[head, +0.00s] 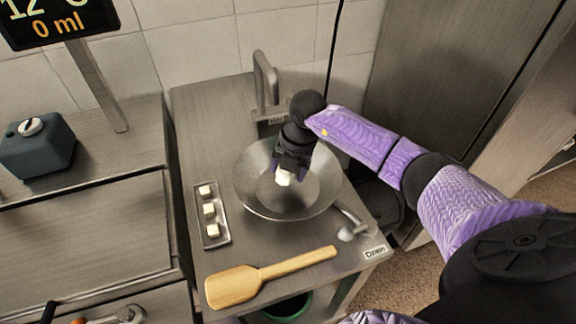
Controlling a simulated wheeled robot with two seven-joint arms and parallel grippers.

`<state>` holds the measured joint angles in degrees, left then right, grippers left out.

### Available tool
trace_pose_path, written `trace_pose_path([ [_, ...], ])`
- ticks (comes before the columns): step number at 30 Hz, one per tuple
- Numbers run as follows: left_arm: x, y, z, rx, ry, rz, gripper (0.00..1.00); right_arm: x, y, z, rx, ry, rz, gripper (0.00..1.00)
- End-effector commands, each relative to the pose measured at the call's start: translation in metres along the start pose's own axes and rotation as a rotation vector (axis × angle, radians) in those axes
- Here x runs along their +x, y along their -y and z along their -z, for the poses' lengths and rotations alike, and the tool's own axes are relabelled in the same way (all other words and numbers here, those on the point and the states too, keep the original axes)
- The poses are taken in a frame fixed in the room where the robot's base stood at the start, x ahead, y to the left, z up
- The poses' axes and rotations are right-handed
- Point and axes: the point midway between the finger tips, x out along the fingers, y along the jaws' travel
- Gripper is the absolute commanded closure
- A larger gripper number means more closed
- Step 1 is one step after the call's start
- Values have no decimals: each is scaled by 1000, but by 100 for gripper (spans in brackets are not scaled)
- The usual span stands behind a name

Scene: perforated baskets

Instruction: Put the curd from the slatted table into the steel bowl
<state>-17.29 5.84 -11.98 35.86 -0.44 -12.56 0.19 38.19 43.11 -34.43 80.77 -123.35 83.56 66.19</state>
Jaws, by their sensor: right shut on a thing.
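My right gripper (285,172) is over the steel bowl (322,200), pointing down, shut on a small white piece of curd (284,179). The curd shows just below the fingertips, against the bowl's inside. I cannot tell whether it touches the bowl. The bowl stands on a steel-coloured table (205,120). No slats can be made out on it. My left gripper is out of view.
A narrow tray (222,239) with three pale cubes (209,210) lies left of the bowl. A wooden spatula (270,272) lies in front. A metal post (268,85) stands behind the bowl. A dark box (38,148) sits on the left counter.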

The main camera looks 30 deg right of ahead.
Motion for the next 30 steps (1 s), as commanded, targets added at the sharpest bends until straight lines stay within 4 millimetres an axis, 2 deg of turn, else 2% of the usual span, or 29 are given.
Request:
trace_pose_path([
  [2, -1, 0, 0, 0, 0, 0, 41, -1, 0, 0, 0, 0, -1, 87],
  [3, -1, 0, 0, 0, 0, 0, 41, -1, 0, 0, 0, 0, 0, 25],
  [6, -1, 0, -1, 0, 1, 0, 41, -1, 0, 0, 0, 0, 0, 4],
  [7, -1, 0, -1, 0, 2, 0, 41, -1, 0, 0, 0, 0, 0, 0],
  [24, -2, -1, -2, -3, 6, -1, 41, -2, 0, 0, 0, 0, 0, 0],
  [26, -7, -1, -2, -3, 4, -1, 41, -8, -2, 0, 0, 1, -1, 0],
  [30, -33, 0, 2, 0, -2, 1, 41, -36, -7, 0, -1, 2, -1, 0],
])
